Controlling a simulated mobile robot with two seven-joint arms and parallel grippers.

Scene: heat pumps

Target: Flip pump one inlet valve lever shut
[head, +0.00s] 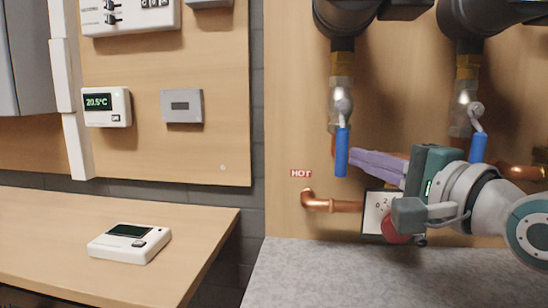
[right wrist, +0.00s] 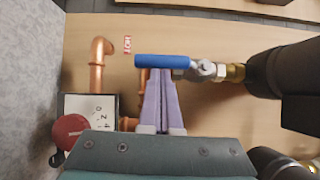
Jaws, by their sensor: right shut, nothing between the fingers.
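Two valves with blue levers show in the head view. The left blue lever (head: 342,152) hangs straight down below its metal valve body (head: 341,103), in line with the pipe. The right blue lever (head: 479,148) also hangs down. I see no label telling which one is pump one's inlet. My right gripper (head: 352,161) is shut and empty, its purple fingertips at the right side of the left lever. In the right wrist view the fingertips (right wrist: 161,74) end at the same lever (right wrist: 165,61); I cannot tell whether they touch. My left gripper is not in view.
A dial plate (head: 374,222) with a red knob (head: 396,230) sits below my right gripper. A copper pipe (head: 318,203) runs beside it under a HOT label (head: 301,173). Black pipes (head: 345,18) hang above. A handheld display unit (head: 130,243) lies on the wooden bench at left.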

